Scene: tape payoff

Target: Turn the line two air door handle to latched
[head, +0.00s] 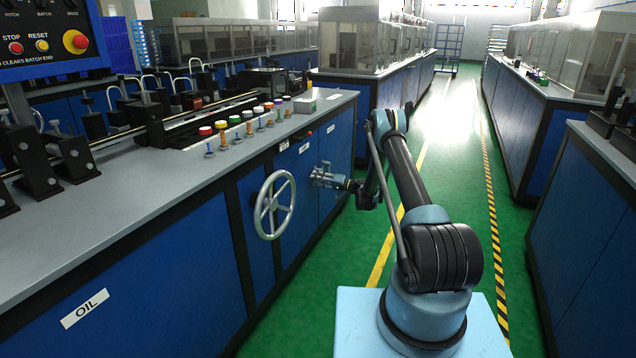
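My gripper (322,177) is at the front of the blue cabinet, at the right-hand door panel (338,142). A small grey metal piece shows at the gripper's fingers, close against the panel. It looks like the door handle, but the gripper overlaps it, and I cannot tell which parts are handle and which are fingers. The handle's angle is not clear. The fingers are too small in the head view to tell whether they are open or shut.
A grey handwheel (274,205) sticks out of the cabinet just left of my gripper. Several coloured knobs stand on the grey worktop (165,178) above. The green aisle (455,165) on the right is clear.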

